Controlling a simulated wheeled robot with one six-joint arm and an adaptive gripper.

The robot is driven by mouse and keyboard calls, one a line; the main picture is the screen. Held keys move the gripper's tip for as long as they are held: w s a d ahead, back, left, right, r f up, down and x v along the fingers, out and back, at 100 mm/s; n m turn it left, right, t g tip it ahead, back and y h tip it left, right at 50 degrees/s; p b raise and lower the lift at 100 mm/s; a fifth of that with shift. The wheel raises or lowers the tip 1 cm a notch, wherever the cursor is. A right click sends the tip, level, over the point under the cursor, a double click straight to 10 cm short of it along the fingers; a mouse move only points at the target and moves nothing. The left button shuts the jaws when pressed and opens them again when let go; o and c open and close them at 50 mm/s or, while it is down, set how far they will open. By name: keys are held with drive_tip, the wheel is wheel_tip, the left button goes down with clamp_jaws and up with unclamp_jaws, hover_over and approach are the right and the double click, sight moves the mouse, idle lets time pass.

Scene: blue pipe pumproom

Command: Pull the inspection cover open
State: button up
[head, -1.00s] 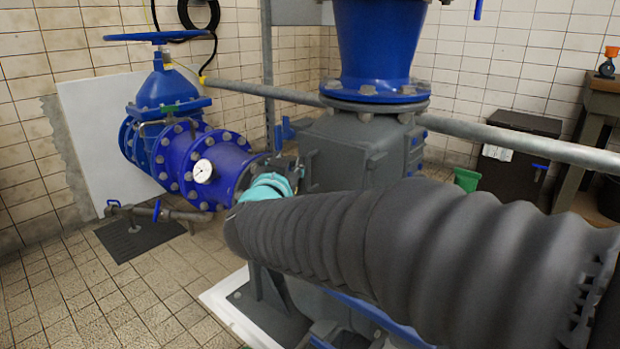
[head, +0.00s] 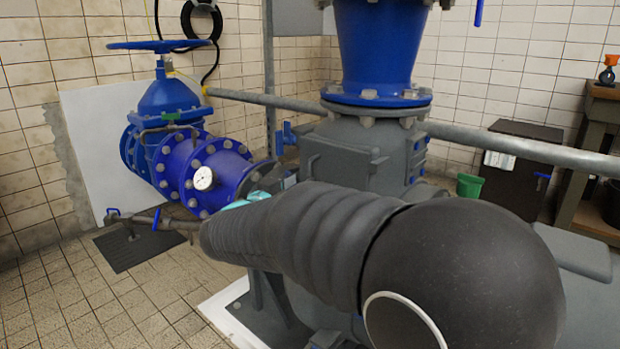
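The grey pump casing (head: 385,150) stands in the middle under a blue vertical pipe. A raised grey panel (head: 340,160) on its front-left face looks like the inspection cover; it sits flat against the casing as far as I can see. My arm, in a dark ribbed sleeve, reaches from the lower right to the casing's left side.
A blue pipe with a gauge (head: 203,178) and a handwheel valve (head: 168,95) runs to the left wall. A grey rail (head: 520,147) crosses behind the pump. A dark cabinet (head: 515,170) and a green bucket (head: 469,185) stand at right.

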sight(310, 175)
drive_tip(key=shift+x, duration=2.7)
drive_tip(key=shift+c, duration=0.2)
clamp_jaws()
